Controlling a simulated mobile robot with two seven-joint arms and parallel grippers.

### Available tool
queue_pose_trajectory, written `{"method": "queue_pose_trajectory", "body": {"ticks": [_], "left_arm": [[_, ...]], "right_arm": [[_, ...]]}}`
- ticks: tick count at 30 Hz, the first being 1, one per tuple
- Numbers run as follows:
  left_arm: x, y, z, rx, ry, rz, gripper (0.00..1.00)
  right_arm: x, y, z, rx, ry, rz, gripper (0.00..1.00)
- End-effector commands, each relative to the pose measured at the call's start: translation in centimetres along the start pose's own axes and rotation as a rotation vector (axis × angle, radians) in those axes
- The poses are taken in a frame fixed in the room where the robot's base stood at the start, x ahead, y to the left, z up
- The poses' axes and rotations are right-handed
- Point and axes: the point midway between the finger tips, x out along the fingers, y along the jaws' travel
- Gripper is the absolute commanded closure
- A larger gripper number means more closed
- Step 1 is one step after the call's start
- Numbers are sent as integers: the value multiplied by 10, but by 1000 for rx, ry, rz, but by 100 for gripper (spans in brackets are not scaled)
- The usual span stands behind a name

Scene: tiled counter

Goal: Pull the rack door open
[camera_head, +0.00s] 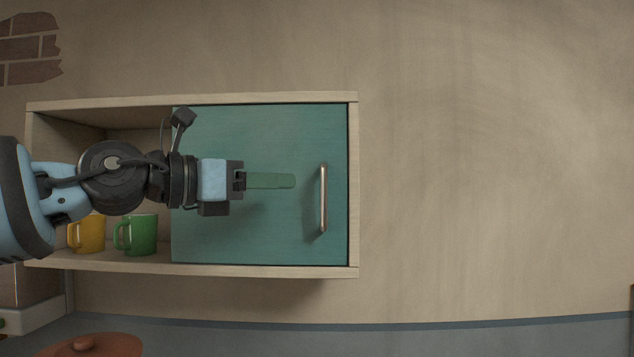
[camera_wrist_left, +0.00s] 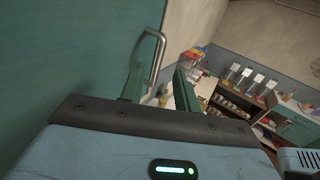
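The rack door (camera_head: 250,125) is a flat teal panel over the right part of a wooden wall rack (camera_head: 190,99). It looks shut. Its handle (camera_head: 323,198) is an upright metal bar near the door's right edge. My left gripper (camera_head: 293,181) reaches in from the left in front of the door, its fingertips a little left of the handle. In the left wrist view the two green fingers (camera_wrist_left: 160,84) stand apart with nothing between them gripped. The handle (camera_wrist_left: 156,55) shows beyond them, roughly in line with the gap. My right gripper is not in view.
A yellow mug (camera_head: 88,236) and a green mug (camera_head: 140,236) stand in the rack's open left part, below my left arm. A reddish lid (camera_head: 90,346) is at the lower left. The wall right of the rack is clear.

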Motion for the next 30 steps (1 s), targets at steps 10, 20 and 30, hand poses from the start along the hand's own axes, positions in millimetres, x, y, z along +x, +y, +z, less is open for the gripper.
{"method": "queue_pose_trajectory", "body": {"ticks": [10,20,30], "left_arm": [[19,0,-1,0,2,-1,68],[65,0,0,-1,0,1,68],[79,0,0,-1,-1,1,68]], "right_arm": [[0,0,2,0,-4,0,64],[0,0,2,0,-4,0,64],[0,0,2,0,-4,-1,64]]}}
